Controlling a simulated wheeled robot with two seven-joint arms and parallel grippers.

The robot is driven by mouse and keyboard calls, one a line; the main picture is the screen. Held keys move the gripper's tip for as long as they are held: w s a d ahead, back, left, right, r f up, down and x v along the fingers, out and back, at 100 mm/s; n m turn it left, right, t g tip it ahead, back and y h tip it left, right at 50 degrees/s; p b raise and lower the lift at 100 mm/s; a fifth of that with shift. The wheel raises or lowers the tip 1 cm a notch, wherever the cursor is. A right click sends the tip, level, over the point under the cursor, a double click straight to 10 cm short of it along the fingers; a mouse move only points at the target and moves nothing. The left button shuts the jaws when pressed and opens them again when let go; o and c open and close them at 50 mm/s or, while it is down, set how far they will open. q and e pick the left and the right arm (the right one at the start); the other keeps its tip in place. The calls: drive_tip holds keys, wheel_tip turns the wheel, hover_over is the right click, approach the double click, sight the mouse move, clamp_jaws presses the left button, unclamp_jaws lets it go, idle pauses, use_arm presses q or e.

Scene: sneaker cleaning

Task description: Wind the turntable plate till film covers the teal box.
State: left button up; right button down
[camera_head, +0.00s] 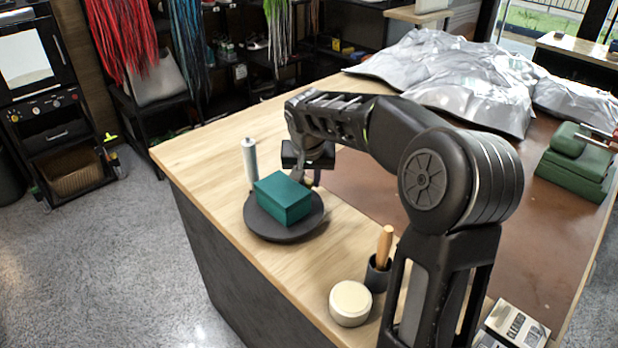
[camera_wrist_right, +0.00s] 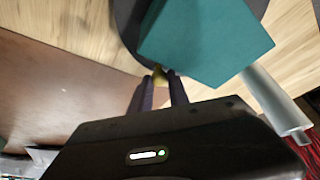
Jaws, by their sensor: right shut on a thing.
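The teal box (camera_head: 284,197) sits on the dark round turntable plate (camera_head: 268,228) near the table's left edge. Its top and sides look bare of film. A pale upright roll (camera_head: 250,163) stands just behind the plate; it also shows in the right wrist view (camera_wrist_right: 272,98). My right gripper (camera_head: 307,178) is at the far right rim of the plate, beside the box. In the right wrist view its fingers (camera_wrist_right: 161,80) are shut on a small brass-coloured knob (camera_wrist_right: 159,70) at the plate's edge.
A round cream tin (camera_head: 350,303) and a dark cup with a wooden-handled tool (camera_head: 384,248) stand at the table's front. Crumpled silver sheeting (camera_head: 450,75) lies at the back. Green cases (camera_head: 575,165) are at the right. My right arm spans the brown mat.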

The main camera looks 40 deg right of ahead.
drive_tip(key=shift+w+n, duration=0.25)
drive_tip(key=shift+n, duration=0.15)
drive_tip(key=shift+w+a+n+t+y+p, duration=0.2)
drive_tip(key=shift+w+n+t+y+p, duration=0.35)
drive_tip(key=shift+w+n, duration=0.7)
drive_tip(key=shift+w+a+n+y, duration=0.3)
drive_tip(key=shift+w+n+y, duration=0.15)
drive_tip(key=shift+n, duration=0.65)
drive_tip(key=shift+w+a+n+y, duration=0.3)
drive_tip(key=shift+w+n, duration=0.15)
drive_tip(key=shift+n, duration=0.6)
drive_tip(key=shift+w+a+n+y+p, duration=0.15)
drive_tip(key=shift+w+a+n+y, duration=0.25)
drive_tip(key=shift+n, duration=0.4)
drive_tip(key=shift+w+a+n+y+p, duration=0.1)
drive_tip(key=shift+w+a+n+y, duration=0.15)
drive_tip(key=shift+a+n, duration=0.4)
drive_tip(key=shift+w+a+n+y+p, duration=0.2)
drive_tip(key=shift+w+n+y, duration=0.15)
drive_tip(key=shift+n, duration=0.6)
drive_tip(key=shift+w+a+n+g+y, duration=0.15)
drive_tip(key=shift+a+n+g+y, duration=0.15)
drive_tip(key=shift+a+n, duration=0.4)
drive_tip(key=shift+w+a+n+g+y, duration=0.15)
drive_tip(key=shift+a+n+g+y, duration=0.2)
drive_tip(key=shift+n, duration=0.65)
drive_tip(key=shift+a, duration=0.1)
drive_tip(key=c, duration=1.5)
unclamp_jaws()
drive_tip(key=shift+c, duration=0.2)
